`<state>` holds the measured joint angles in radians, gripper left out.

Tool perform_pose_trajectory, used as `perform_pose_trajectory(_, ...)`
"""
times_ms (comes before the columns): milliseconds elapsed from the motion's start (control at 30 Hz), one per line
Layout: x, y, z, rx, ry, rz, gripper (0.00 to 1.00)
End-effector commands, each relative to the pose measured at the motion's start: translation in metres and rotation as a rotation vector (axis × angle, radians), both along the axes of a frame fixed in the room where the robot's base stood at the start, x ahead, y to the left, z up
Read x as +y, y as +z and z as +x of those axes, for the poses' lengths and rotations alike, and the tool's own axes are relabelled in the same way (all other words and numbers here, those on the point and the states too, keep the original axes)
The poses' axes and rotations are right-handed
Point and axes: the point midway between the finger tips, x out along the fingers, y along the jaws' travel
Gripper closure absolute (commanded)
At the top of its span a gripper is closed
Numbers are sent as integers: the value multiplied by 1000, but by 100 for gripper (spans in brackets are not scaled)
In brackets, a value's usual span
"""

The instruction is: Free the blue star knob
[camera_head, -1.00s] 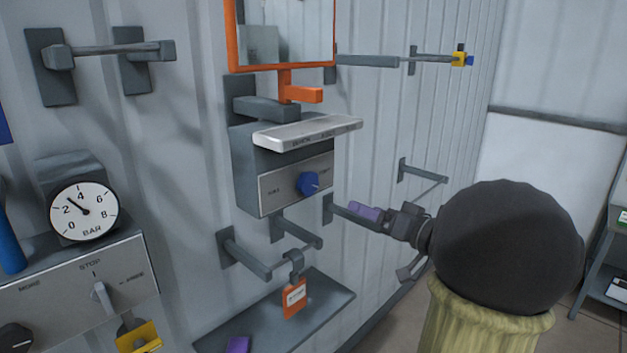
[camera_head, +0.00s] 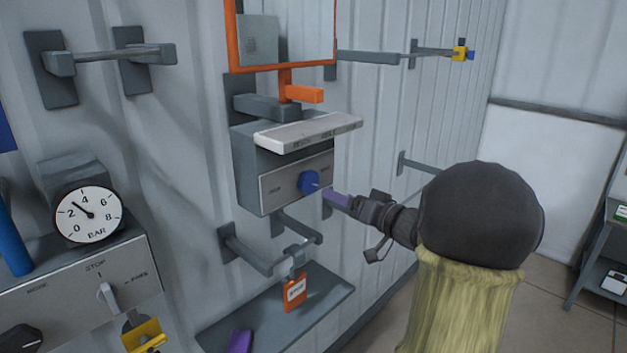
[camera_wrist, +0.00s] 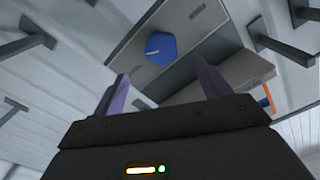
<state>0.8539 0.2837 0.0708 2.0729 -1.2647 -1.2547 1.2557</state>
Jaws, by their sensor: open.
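The blue star knob (camera_head: 309,182) sits on the light front plate of a grey wall box (camera_head: 254,152). A pale hinged-looking flap (camera_head: 308,133) juts out above the plate. In the wrist view the knob (camera_wrist: 160,48) lies ahead of my open gripper (camera_wrist: 163,82), roughly between the lines of the two purple fingers and a little beyond their tips. In the head view my gripper (camera_head: 332,198) is just right of and slightly below the knob. The fingers appear apart from it. Nothing is between the fingers.
An orange-framed panel (camera_head: 284,70) with an orange stub hangs above the box. Below, wall pegs jut out, one bearing an orange tag (camera_head: 295,291), over a grey shelf (camera_head: 270,320). A pressure gauge (camera_head: 88,214) and switch panel (camera_head: 80,285) stand left.

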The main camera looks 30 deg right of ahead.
Motion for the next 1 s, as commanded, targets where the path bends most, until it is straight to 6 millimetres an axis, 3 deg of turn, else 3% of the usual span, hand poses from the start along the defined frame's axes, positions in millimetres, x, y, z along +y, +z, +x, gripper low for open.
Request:
perform_pose_trajectory(500,30,2,82,1,2,1,24)
perform_pose_trajectory(900,34,0,92,1,0,-1,24)
perform_pose_trajectory(933,34,0,92,1,0,0,26)
perform_pose_trajectory(1000,34,0,92,1,0,0,40)
